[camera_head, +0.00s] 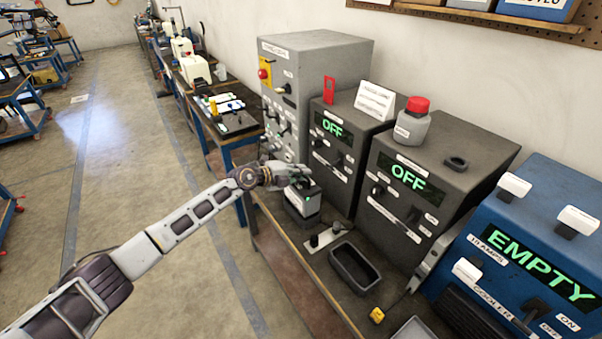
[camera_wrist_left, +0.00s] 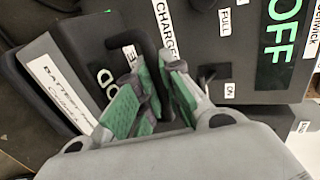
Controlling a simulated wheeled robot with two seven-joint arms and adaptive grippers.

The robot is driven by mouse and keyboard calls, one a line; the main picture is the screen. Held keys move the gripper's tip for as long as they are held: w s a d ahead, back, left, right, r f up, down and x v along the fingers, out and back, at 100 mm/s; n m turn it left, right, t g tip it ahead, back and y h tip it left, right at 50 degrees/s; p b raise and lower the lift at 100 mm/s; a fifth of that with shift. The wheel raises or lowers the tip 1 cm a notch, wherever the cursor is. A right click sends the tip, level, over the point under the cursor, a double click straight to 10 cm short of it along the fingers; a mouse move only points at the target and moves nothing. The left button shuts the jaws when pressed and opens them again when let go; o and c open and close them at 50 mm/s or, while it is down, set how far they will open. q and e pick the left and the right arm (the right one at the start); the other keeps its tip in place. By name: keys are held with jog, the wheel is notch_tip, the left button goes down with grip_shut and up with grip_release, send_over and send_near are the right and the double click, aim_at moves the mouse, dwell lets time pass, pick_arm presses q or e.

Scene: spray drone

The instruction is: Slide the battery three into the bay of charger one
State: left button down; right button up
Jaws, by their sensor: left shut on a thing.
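My left gripper (camera_head: 300,178) is at the front of the nearer-to-centre dark charger (camera_head: 335,150), whose green display reads OFF. In the left wrist view its green-padded fingers (camera_wrist_left: 150,95) are shut on the black handle of a dark battery (camera_wrist_left: 85,55) with a green display. The battery also shows in the head view (camera_head: 303,203), upright, low against the front of that charger. Its number is not clearly readable. A second dark charger (camera_head: 425,190), also reading OFF, stands to the right. The charger numbers are unreadable. The bay is hidden.
A grey cabinet (camera_head: 310,60) stands behind left. A blue machine reading EMPTY (camera_head: 530,250) stands at right. An empty dark tray (camera_head: 355,268) and a small yellow object (camera_head: 377,315) lie on the bench. A red-capped bottle (camera_head: 412,122) stands on the right charger.

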pick_arm(q)
jog(key=shift+w+r, duration=0.1)
jog(key=shift+r, duration=0.3)
jog(key=shift+d+p, duration=0.1)
jog(key=shift+p, duration=0.4)
dwell(0.8)
jog(key=shift+p, duration=0.85)
dwell(1.4)
jog(key=shift+f+b, duration=1.1)
jog(key=shift+f, duration=1.05)
dwell(1.9)
